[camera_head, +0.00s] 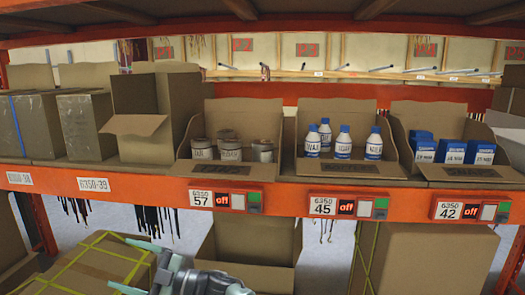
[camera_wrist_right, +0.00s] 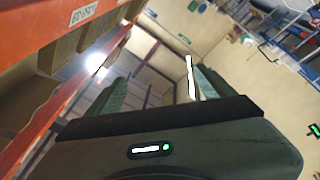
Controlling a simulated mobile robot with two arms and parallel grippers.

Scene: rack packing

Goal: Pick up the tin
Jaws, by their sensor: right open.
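Several grey tins with pale labels (camera_head: 230,150) stand upright in an open cardboard bin (camera_head: 283,121) on the orange shelf, above the label 57. My right gripper (camera_head: 136,267) is at the bottom of the head view, below the shelf edge and in front of a strapped carton, left of and apart from the tins. In the right wrist view its two green fingers (camera_wrist_right: 160,88) are spread with nothing between them. The tins do not show in the wrist view. My left gripper is not in view.
Right of the tins, bins hold white bottles with blue caps (camera_head: 342,143) and blue-and-white boxes (camera_head: 452,151). Taller cartons (camera_head: 84,125) stand to the left. The orange shelf beam (camera_head: 275,196) runs across in front, and an upper shelf (camera_head: 270,27) hangs above.

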